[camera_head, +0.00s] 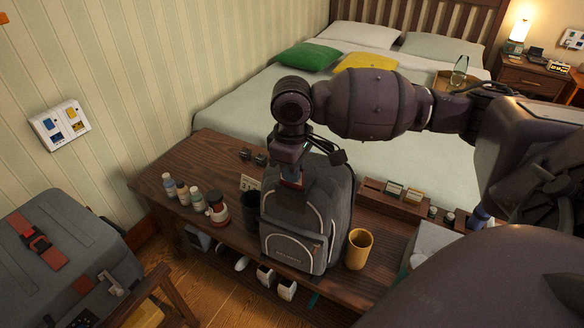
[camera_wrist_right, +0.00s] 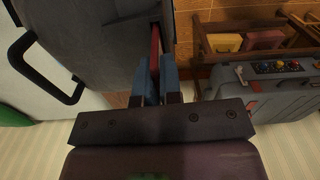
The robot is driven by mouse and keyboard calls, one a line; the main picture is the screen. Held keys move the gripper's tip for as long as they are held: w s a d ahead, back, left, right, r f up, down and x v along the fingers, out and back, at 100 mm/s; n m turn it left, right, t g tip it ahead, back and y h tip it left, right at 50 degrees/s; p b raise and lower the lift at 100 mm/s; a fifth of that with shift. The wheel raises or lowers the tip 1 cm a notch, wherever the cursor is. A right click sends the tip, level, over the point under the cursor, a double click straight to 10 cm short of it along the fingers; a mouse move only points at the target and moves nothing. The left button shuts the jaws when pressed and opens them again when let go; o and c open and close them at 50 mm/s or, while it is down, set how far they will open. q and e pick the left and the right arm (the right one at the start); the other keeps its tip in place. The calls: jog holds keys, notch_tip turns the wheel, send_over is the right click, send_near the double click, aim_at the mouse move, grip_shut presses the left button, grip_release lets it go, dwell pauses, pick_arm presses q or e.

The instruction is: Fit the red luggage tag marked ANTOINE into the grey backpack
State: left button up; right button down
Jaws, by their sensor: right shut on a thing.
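The grey backpack (camera_head: 292,245) stands upright on the wooden bench. It also fills the upper left of the right wrist view (camera_wrist_right: 105,45). My right gripper (camera_head: 291,184) is above the backpack's top front, pointing down. Its blue fingers (camera_wrist_right: 159,84) are shut on a thin red piece (camera_wrist_right: 155,46), seen edge-on in the wrist view, which I take to be the red luggage tag. The tag's lettering does not show. The tag is right at the backpack's side in the wrist view; I cannot tell whether it is inside an opening or in front. My left gripper is not in view.
A yellow cup (camera_head: 359,249) stands close right of the backpack, a dark cup (camera_head: 250,207) close left. Several small bottles (camera_head: 183,193) stand further left on the bench (camera_head: 160,172). A grey suitcase (camera_head: 75,260) with a red strap is at the lower left. The bed (camera_head: 240,95) is behind.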

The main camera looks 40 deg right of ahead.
jog(key=shift+f, duration=0.85)
dwell(0.3)
jog(key=c, duration=0.8)
grip_release()
